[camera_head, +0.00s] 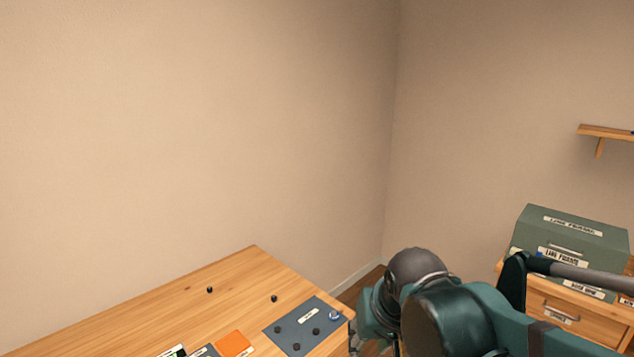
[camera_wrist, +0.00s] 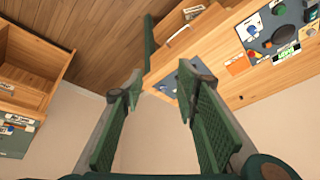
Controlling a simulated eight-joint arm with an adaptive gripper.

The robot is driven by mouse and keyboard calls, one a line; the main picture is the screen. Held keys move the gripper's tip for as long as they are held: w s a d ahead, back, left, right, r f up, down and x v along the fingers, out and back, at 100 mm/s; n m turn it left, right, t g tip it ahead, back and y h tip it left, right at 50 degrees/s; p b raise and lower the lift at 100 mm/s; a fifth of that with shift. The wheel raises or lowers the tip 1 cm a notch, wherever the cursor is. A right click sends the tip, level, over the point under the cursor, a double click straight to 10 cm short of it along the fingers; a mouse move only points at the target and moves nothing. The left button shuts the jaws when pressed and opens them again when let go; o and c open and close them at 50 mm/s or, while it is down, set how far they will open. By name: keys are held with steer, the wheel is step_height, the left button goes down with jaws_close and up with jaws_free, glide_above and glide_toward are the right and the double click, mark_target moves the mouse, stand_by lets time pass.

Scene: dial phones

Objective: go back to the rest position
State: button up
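My gripper (camera_wrist: 160,85) shows in the wrist view with its two green fingers apart and nothing between them. In the head view my arm reaches in from the lower right, past the right edge of the wooden desk (camera_head: 160,310), and it hides the fingers. In the wrist view the fingers point towards the wooden floor (camera_wrist: 95,45) and the desk's end, and they look clear of both.
A blue-grey panel (camera_head: 292,342) with several dark knobs lies at the desk's right end, near an orange square (camera_head: 234,343). A green box (camera_head: 570,237) stands on a wooden drawer unit (camera_head: 548,299) at right. A wall shelf (camera_head: 606,133) hangs above.

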steer(key=s+d+t+h, duration=0.1)
steer(key=s+d+t, duration=0.1)
steer(key=s+d, duration=0.6)
steer(key=d, duration=0.2)
steer(key=shift+d+f+t, duration=0.3)
steer(key=shift+d, duration=0.1)
steer(key=shift+c, duration=0.2)
stand_by(1.4)
